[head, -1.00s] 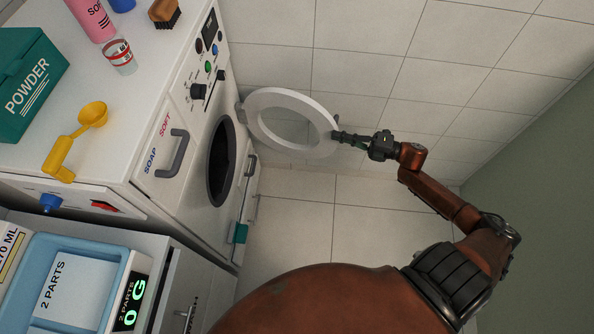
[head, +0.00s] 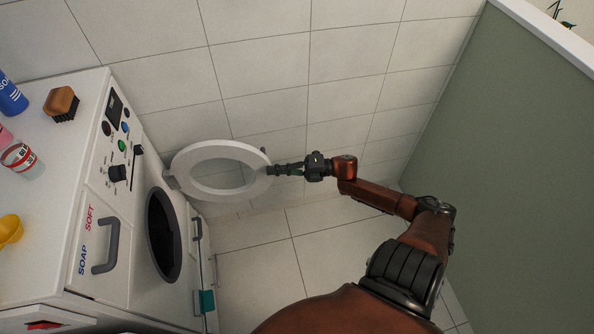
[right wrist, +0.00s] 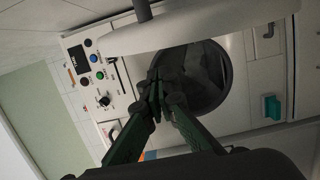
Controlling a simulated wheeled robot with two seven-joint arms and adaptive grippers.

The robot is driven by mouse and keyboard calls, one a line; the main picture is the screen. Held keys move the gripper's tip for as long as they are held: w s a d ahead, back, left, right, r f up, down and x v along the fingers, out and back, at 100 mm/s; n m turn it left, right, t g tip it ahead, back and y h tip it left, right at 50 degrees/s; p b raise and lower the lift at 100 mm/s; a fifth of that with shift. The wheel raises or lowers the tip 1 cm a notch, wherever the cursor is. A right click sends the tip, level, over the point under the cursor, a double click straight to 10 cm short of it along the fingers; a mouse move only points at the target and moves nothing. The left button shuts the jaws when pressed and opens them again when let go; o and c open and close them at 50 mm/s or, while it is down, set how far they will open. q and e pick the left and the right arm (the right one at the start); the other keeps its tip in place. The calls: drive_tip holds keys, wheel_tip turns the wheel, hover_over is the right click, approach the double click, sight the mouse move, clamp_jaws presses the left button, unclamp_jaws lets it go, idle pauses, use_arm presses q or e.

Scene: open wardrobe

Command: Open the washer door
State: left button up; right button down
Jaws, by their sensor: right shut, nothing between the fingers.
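The washer (head: 140,205) stands at the left in the head view, with its dark round opening (head: 163,235) uncovered. Its white ring-shaped door (head: 220,150) is swung wide out from the front, near the tiled wall. In the right wrist view, part of the door (right wrist: 190,32) crosses the top, with the drum opening (right wrist: 205,80) behind. My right gripper (head: 271,170) is shut and empty, its tips at the door's outer edge. I cannot tell whether they touch it. Its dark green fingers (right wrist: 156,85) meet in the right wrist view. My left gripper is not in view.
A brush (head: 61,103), blue bottle (head: 10,95), striped glass (head: 19,158) and yellow scoop (head: 9,230) are on the washer top. The tiled wall (head: 270,60) is behind the door; a green partition (head: 500,170) stands at right. The floor (head: 255,255) below the door is clear.

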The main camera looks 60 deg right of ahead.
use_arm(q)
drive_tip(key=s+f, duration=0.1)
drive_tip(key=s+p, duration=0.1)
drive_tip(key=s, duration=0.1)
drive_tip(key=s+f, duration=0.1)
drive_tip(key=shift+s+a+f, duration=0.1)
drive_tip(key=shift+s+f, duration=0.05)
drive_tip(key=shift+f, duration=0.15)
use_arm(e)
drive_tip(key=w+d+v, duration=0.1)
drive_tip(key=v, duration=0.8)
drive_tip(key=shift+d, duration=0.4)
drive_tip(key=shift+s, duration=0.1)
